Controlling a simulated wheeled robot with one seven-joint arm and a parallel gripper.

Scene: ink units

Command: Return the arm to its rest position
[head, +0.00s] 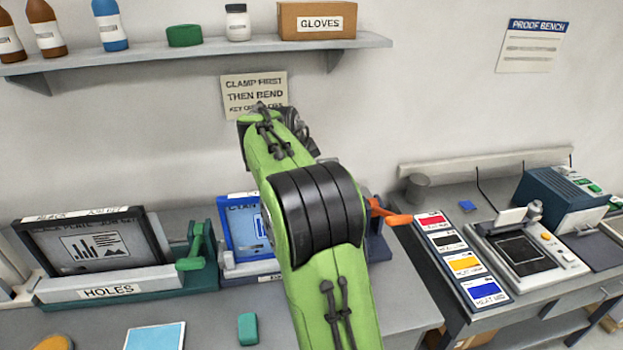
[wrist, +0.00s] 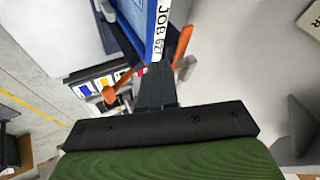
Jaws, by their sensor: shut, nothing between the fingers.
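My green arm (head: 330,290) reaches up across the middle of the head view, and its far end hides my gripper there. In the wrist view my gripper (wrist: 155,85) is shut and empty, its dark fingers pointing toward a blue-framed plate (wrist: 158,25) with a white label reading JOB. Orange handles (wrist: 182,45) show beside the fingers; I cannot tell whether anything touches. In the head view the blue-framed plate (head: 243,232) is partly hidden behind my arm, with an orange handle (head: 388,212) to its right.
A dark-framed plate (head: 95,250) stands in a green-handled holder marked HOLES at left. A shelf (head: 180,52) with bottles and a GLOVES box hangs above. A teal block (head: 248,329) and light-blue sheet (head: 155,336) lie in front. A side bench at right holds color cards (head: 462,262) and a device (head: 525,250).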

